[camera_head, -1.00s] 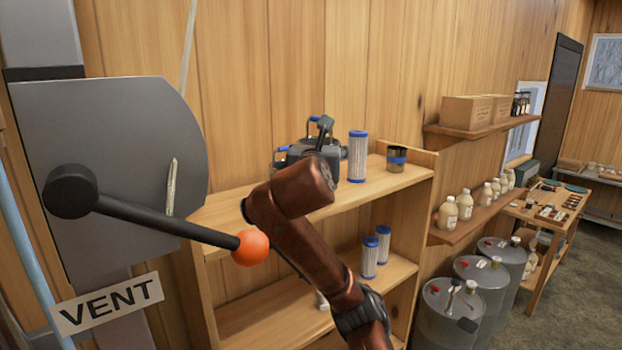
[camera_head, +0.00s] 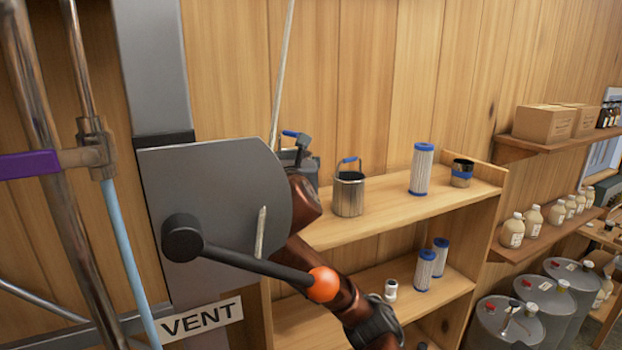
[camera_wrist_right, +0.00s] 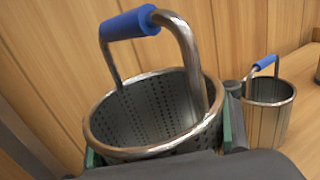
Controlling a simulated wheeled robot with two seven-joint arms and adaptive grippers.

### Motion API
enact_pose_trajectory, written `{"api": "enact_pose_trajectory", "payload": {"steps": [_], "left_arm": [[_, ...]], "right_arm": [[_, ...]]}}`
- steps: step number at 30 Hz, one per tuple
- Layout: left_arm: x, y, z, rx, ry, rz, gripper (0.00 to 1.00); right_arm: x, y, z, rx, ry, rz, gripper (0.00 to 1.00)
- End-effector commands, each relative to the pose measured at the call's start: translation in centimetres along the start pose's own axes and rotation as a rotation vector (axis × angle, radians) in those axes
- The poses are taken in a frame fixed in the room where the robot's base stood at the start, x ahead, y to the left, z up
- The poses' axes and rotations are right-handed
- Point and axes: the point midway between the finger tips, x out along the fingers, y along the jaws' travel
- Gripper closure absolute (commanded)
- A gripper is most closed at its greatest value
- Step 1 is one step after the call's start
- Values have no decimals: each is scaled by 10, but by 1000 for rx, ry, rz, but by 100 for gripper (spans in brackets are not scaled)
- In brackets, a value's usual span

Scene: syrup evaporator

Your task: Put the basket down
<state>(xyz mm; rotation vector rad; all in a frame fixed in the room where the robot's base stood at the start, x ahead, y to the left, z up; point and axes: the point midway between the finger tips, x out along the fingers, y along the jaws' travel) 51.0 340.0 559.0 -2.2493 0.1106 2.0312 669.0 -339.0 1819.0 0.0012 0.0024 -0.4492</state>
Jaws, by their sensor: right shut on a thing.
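The basket (camera_wrist_right: 150,110), a perforated metal cylinder with a blue-gripped handle, fills the middle of the right wrist view. My right gripper (camera_head: 303,160) is shut on it, with green finger parts at both sides of its wall. In the head view the gripper is at the upper shelf (camera_head: 400,207), partly behind the grey vent plate, and most of the basket is hidden. I cannot tell whether its bottom touches the shelf. A metal pot (camera_head: 348,193) with a blue handle stands just right of it, also visible in the right wrist view (camera_wrist_right: 268,108). My left gripper is not in view.
The vent plate (camera_head: 215,195) and its black lever with an orange knob (camera_head: 323,284) are in front of my right arm. A blue-capped filter (camera_head: 421,170) and a dark jar (camera_head: 461,174) stand farther right. Bare shelf lies between the pot and the filter.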

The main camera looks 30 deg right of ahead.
Motion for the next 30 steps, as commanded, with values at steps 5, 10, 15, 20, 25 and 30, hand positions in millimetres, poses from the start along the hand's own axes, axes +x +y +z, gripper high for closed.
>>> {"api": "enact_pose_trajectory", "payload": {"steps": [5,10,15,20,25,30], "left_arm": [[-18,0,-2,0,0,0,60],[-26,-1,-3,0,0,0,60],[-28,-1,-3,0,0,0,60],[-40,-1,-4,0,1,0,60],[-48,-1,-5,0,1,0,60],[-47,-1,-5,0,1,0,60]], "right_arm": [[32,-12,-29,-1,6,0,88],[50,-19,-51,0,2,0,88],[57,-22,-61,0,0,0,88],[60,-22,-79,0,2,3,88],[60,-22,-94,1,0,2,88],[60,-23,-96,1,-2,0,88]]}}
